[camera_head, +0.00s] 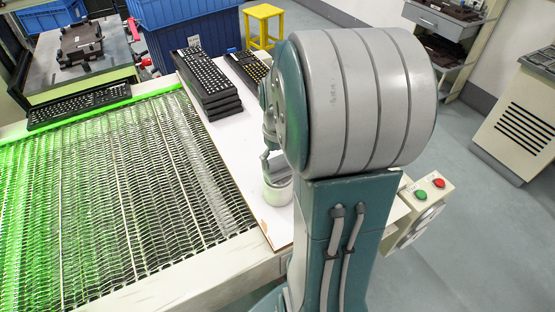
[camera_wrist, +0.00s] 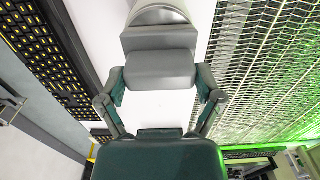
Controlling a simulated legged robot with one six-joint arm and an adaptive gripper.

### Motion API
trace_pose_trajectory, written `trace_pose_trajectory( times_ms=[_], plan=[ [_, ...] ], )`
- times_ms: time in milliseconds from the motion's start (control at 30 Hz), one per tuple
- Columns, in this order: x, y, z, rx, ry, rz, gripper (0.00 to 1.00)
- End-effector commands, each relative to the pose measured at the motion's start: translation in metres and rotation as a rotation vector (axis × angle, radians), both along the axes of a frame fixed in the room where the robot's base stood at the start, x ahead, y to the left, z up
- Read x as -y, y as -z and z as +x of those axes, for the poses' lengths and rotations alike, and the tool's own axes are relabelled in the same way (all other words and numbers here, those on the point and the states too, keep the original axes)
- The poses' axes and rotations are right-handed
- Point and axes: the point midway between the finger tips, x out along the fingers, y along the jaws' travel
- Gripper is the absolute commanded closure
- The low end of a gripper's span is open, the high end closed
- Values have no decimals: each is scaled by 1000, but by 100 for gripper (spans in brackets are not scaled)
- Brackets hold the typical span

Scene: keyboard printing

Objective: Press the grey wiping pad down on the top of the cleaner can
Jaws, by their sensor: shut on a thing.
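The cleaner can (camera_head: 277,192) is a short, pale cylinder standing upright near the right edge of the white board. Its pale round end also shows at the top of the wrist view (camera_wrist: 158,14). My gripper (camera_wrist: 162,84) is shut on the grey wiping pad (camera_wrist: 158,68), a rounded block held between its two fingers. In the head view my gripper (camera_head: 267,158) is just above the can, and my arm hides much of it. The pad overlaps the can in the wrist view; I cannot tell whether they touch.
A stack of black keyboards (camera_head: 208,88) stands on the white board (camera_head: 232,140) behind the can. Another keyboard (camera_head: 248,66) lies beside it. A green-lit mesh conveyor (camera_head: 110,190) runs to the left. A control box (camera_head: 425,195) with green and red buttons is at the right.

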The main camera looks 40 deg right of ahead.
Motion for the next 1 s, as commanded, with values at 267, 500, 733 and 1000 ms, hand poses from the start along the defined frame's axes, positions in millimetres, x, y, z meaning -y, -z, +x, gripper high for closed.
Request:
trace_pose_trajectory(
  times_ms=[267,500,733,1000],
  plan=[
    [0,-20,0,3,0,-2,73],
    [0,-37,0,3,0,-2,73],
    [0,-52,1,2,0,-1,73],
    [0,-65,0,2,0,-1,73]
  ],
)
